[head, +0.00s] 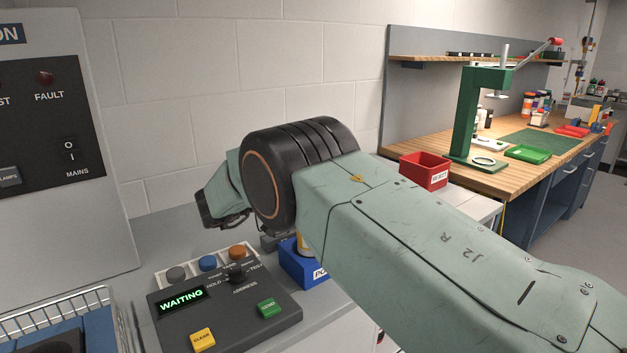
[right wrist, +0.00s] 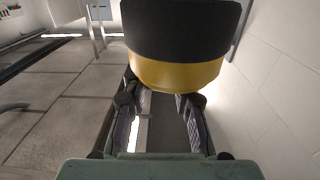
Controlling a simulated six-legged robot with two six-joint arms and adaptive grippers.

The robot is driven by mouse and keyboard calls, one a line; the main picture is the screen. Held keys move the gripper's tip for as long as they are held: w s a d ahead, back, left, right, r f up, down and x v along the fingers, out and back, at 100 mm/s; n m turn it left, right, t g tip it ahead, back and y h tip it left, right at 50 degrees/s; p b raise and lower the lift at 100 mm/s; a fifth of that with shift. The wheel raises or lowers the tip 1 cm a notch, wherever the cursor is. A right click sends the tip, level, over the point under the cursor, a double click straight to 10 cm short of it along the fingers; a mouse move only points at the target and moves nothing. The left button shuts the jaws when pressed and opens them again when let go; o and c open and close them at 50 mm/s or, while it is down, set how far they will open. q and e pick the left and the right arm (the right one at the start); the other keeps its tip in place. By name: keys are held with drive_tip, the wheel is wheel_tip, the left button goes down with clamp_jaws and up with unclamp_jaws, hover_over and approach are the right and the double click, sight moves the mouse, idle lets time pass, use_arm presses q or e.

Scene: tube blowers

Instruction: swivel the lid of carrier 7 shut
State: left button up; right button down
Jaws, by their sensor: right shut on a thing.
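A round thing with a black body (right wrist: 185,30) and a yellow band (right wrist: 178,76) fills the upper middle of the right wrist view. It looks like a carrier, but no number shows and I cannot tell whether its lid is open. My right gripper (right wrist: 160,104) is shut on it, with one finger on each side and the tips partly hidden by the yellow band. My left gripper is in neither view.
A console (head: 226,314) reading WAITING stands on the grey counter below my arm. A wire basket (head: 65,304) is at lower left. A red bin (head: 424,171) and a green press (head: 474,115) stand back right.

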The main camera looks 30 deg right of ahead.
drive_tip(key=c, duration=1)
unclamp_jaws()
drive_tip(key=shift+c, duration=0.2)
drive_tip(key=a, duration=1.2)
drive_tip(key=shift+s, duration=0.4)
